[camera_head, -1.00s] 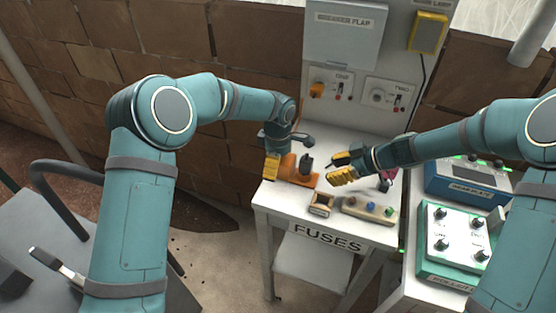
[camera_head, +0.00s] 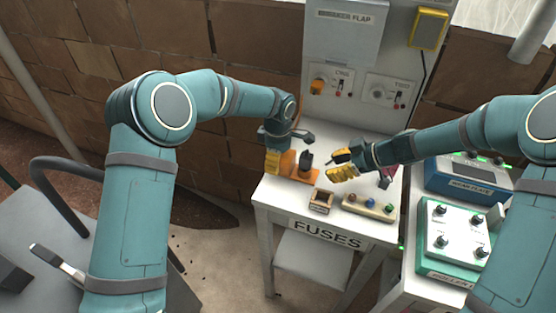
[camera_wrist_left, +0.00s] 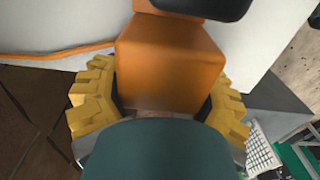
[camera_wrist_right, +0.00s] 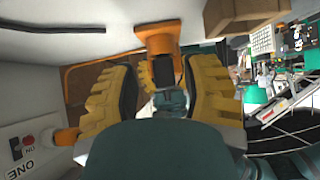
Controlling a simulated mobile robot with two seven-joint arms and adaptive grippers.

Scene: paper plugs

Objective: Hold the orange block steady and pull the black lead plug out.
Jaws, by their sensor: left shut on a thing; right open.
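The orange block (camera_head: 288,160) sits at the back left of the white fuse table, with the black lead plug (camera_head: 306,160) standing up from it. My left gripper (camera_head: 274,158) is shut on the block's left end; in the left wrist view its yellow fingers flank the orange block (camera_wrist_left: 170,65). A dark part of the plug (camera_wrist_left: 200,6) shows at that view's top edge. My right gripper (camera_head: 341,164) is open and empty, to the right of the plug and apart from it. In the right wrist view the plug (camera_wrist_right: 163,72) appears between its open fingers, with the orange block (camera_wrist_right: 158,36) around it.
A small wooden box (camera_head: 321,202) and a strip with coloured buttons (camera_head: 369,207) lie at the table's front. A panel with an orange plug (camera_head: 318,85) and a socket stands behind. Blue and green devices (camera_head: 468,180) stand at right.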

